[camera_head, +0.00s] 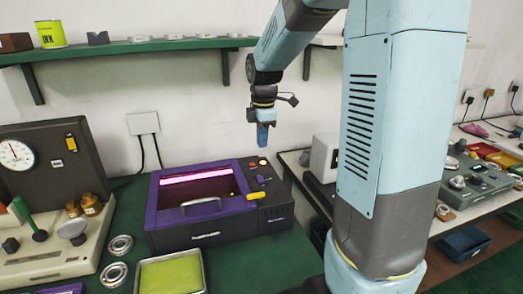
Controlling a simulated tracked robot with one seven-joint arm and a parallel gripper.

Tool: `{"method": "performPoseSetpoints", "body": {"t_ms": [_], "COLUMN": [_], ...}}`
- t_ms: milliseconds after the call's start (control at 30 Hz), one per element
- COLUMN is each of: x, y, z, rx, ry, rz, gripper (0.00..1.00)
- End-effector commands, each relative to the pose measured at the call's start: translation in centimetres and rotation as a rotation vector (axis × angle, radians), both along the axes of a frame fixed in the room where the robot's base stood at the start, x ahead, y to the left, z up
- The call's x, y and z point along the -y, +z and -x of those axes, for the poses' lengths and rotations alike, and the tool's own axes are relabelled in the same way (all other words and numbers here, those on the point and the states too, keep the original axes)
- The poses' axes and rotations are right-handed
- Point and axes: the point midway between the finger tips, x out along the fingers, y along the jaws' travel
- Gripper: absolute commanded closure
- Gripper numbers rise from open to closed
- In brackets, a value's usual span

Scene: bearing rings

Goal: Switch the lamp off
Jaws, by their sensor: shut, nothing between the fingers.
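A purple and dark box (165,222) stands on the green bench, with a window in its lid and a handle on its front. A pink lamp tube (195,177) glows brightly behind the window. A dark control panel (267,178) on the box's right side carries small orange, red and yellow buttons or knobs (256,195); their exact kinds are too small to tell. My gripper (263,145) is shut and empty, pointing down above the back of this panel. It appears apart from the panel.
Bearing rings (121,245) and a tray with a yellow-green pad (171,275) lie in front of the box. A dial gauge unit (45,155) stands at left. A green shelf (130,46) runs along the wall behind. A second bench is at right.

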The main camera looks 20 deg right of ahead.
Motion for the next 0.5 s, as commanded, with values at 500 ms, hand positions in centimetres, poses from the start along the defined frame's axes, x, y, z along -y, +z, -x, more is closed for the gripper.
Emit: {"method": "performPoseSetpoints", "body": {"t_ms": [500], "x": [-0.15], "y": [0.70], "z": [-0.12], "rx": [0.011], "ry": [0.002], "rz": [0.001], "gripper": [1.00]}}
